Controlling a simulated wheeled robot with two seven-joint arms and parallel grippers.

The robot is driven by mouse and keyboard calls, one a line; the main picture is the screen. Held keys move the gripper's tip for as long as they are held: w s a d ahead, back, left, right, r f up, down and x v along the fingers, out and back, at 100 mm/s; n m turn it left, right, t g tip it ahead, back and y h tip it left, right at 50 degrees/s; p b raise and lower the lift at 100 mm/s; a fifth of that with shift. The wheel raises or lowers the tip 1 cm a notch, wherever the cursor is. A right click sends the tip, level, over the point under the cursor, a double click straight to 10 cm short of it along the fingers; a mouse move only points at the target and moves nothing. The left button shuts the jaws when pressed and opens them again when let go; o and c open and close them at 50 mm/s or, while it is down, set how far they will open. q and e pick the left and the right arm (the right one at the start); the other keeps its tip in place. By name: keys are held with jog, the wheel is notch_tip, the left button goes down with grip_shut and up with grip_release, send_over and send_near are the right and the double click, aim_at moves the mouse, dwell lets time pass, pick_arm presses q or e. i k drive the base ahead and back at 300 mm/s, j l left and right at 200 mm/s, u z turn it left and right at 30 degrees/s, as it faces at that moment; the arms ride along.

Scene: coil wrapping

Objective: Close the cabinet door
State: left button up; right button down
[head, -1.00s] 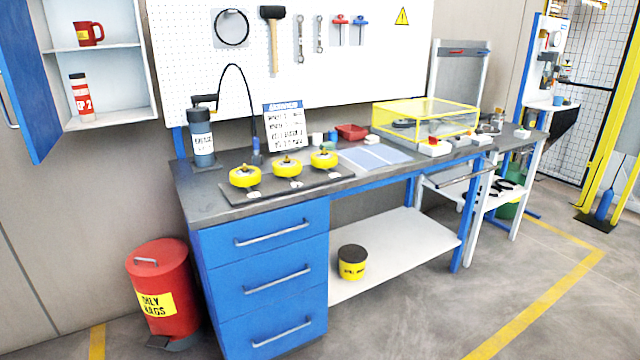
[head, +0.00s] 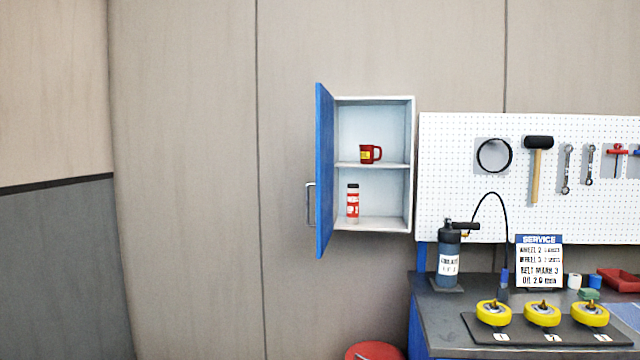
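The wall cabinet (head: 374,97) hangs left of the pegboard in the head view. Its blue door (head: 324,170) stands open on the left side, swung out toward me and seen nearly edge-on. A metal handle (head: 310,204) is on the door's outer face, to the left. Inside, a red mug (head: 370,153) sits on the upper shelf and a red-and-white bottle (head: 352,203) stands on the lower one. Neither of my grippers shows in the head view.
A workbench (head: 440,319) stands below and right of the cabinet, with a dark pump bottle (head: 449,262), a service sign (head: 539,262) and yellow wheels (head: 542,314). A red bin (head: 374,351) is on the floor below the cabinet. The wall left of the door is bare.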

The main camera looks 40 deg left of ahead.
aim_at(324, 101)
jog(key=k+j+u, duration=0.1)
jog(key=j, duration=0.45)
jog(key=k+j+u, duration=0.1)
jog(key=j, duration=0.5)
jog(key=k+j+u, duration=0.1)
jog(key=j, duration=0.45)
jog(key=k+j+u, duration=0.1)
jog(key=j, duration=0.5)
jog(key=k, duration=0.1)
